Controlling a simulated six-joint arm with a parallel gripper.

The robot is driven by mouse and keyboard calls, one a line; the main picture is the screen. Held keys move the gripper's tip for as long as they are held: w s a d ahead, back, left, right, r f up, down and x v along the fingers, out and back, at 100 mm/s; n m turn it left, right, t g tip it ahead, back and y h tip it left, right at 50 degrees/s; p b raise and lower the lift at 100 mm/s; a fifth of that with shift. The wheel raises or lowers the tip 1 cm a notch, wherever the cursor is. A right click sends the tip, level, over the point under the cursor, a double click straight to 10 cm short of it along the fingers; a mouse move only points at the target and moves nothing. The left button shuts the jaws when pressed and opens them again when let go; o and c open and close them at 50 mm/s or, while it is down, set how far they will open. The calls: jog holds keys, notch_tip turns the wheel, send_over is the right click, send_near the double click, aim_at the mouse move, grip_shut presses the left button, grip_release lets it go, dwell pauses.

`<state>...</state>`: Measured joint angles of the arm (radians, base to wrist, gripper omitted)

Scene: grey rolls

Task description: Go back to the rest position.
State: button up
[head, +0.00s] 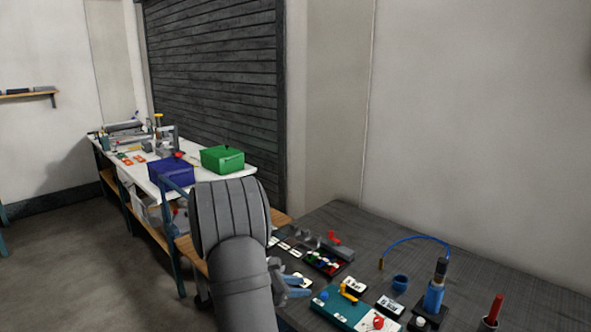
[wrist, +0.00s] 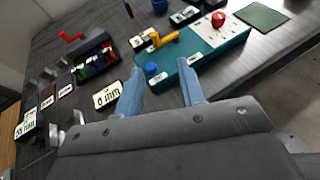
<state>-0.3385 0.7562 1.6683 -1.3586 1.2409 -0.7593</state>
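My gripper (wrist: 161,72) has two light-blue fingers spread apart with nothing between them. In the wrist view it hangs over the near side of the dark table, in front of a teal board (wrist: 215,55). In the head view my gripper (head: 292,284) is partly hidden behind my grey arm, left of the teal board (head: 335,308). The board carries a blue knob (wrist: 152,67), a yellow handle (wrist: 165,39) and a red knob (wrist: 218,19).
A dark tray (wrist: 108,74) of coloured pieces and several label cards lie left of the board. A white bench (head: 139,168) with green and blue boxes is further back.

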jog(key=w+d+r+m+g+h, duration=0.1)
jog(key=d+r+m+g, duration=0.1)
jog(key=d+m+g, duration=0.5)
jog(key=shift+d+r+g, duration=0.25)
jog(key=shift+d+g, duration=0.25)
jog(key=shift+d, duration=2.6)
